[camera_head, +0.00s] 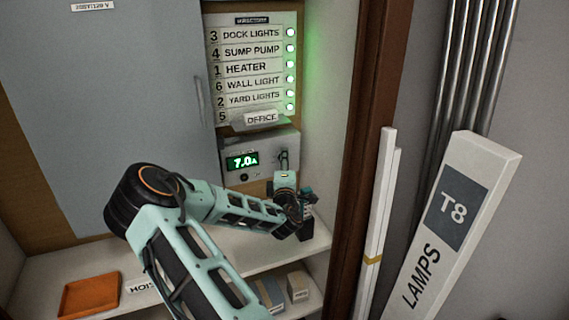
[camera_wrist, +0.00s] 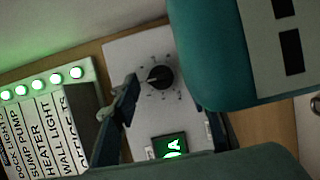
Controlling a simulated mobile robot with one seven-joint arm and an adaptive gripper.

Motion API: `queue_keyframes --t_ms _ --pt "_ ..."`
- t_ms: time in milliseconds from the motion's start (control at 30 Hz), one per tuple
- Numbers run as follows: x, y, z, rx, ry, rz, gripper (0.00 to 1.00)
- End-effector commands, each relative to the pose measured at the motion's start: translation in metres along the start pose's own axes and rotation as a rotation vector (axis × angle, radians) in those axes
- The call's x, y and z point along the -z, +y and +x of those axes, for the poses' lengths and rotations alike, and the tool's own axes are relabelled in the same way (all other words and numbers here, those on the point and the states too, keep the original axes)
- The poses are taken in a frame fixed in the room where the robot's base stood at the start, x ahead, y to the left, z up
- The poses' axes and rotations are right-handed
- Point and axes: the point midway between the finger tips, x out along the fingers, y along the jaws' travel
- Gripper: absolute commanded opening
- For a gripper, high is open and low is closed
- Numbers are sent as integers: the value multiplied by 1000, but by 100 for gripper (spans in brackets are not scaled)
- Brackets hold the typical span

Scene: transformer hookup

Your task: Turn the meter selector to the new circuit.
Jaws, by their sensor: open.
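The meter (camera_head: 257,145) is a pale box under the directory, with a green display (camera_head: 242,161) reading 7.0 A. In the wrist view its selector (camera_wrist: 160,77) is a round black knob with a light pointer mark toward the left of the picture, ringed by small marks too small to read. My gripper (camera_head: 306,196) is just below and right of the meter in the head view. In the wrist view my gripper (camera_wrist: 172,98) is open, its fingers to either side of the meter face, with the knob beyond them, and nothing held. Whether a finger touches the meter is unclear.
The directory (camera_head: 250,75) lists several circuits with green lamps; the OFFICE label (camera_head: 262,118) sits askew. A grey cabinet door (camera_head: 110,110) is at left. An orange tray (camera_head: 90,296) and small boxes (camera_head: 297,286) lie on shelves below. A LAMPS carton (camera_head: 455,220) leans at right.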

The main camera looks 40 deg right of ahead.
Motion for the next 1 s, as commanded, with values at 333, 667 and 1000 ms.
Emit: queue_keyframes --t_ms 333,667,1000 --pt "0 0 2 1 0 0 36" --pt "0 0 1 0 1 0 0" --pt "0 2 1 21 1 52 0"
